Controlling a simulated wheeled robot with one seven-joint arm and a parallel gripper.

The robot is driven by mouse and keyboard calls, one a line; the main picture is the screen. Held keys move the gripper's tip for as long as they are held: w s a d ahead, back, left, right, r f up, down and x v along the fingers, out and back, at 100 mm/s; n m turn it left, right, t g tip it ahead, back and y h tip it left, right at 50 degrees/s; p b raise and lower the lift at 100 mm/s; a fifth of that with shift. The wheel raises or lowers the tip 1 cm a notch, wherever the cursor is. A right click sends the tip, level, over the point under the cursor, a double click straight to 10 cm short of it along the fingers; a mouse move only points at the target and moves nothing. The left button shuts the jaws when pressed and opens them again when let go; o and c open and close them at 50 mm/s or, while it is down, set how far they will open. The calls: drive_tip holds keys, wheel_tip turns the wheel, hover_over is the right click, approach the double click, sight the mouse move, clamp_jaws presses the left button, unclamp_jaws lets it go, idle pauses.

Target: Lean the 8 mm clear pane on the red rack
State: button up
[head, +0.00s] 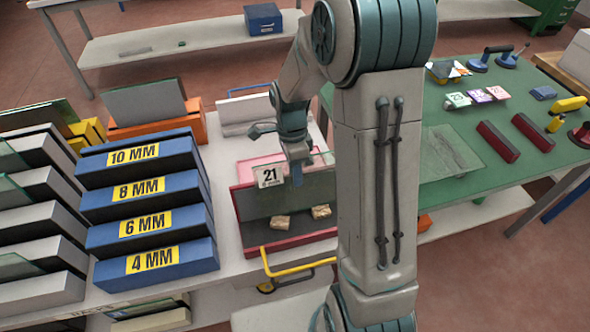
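The blue thickness bins stand at the left in a stepped stack; the block marked 8 MM (139,191) sits between the 10 MM and 6 MM ones. Which pane is the 8 mm clear one I cannot tell. A red-framed rack (236,213) stands on the white bench right of the blocks. A dark, see-through sheet (262,204) shows inside its frame, with two tan pieces in front and a white tag reading 21 (270,176) at its top. My gripper (297,177) points down at the rack's top edge, by the tag. My arm hides the rack's right side; the fingertips are unclear.
An orange rack (200,127) with a grey sheet and a white rack (243,112) stand behind. Grey slotted holders (40,220) with glass fill the far left. A yellow handle (290,266) juts out in front. The green table (470,180) at right carries red blocks and tools.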

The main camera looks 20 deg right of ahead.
drive_tip(key=v, duration=1.3)
drive_tip(key=shift+r, duration=0.4)
drive_tip(key=s+r+n+t, duration=0.1)
drive_tip(key=s+n+t, duration=0.4)
drive_tip(key=s+n, duration=1.3)
drive_tip(key=shift+r, duration=0.2)
drive_tip(key=shift+d, duration=0.15)
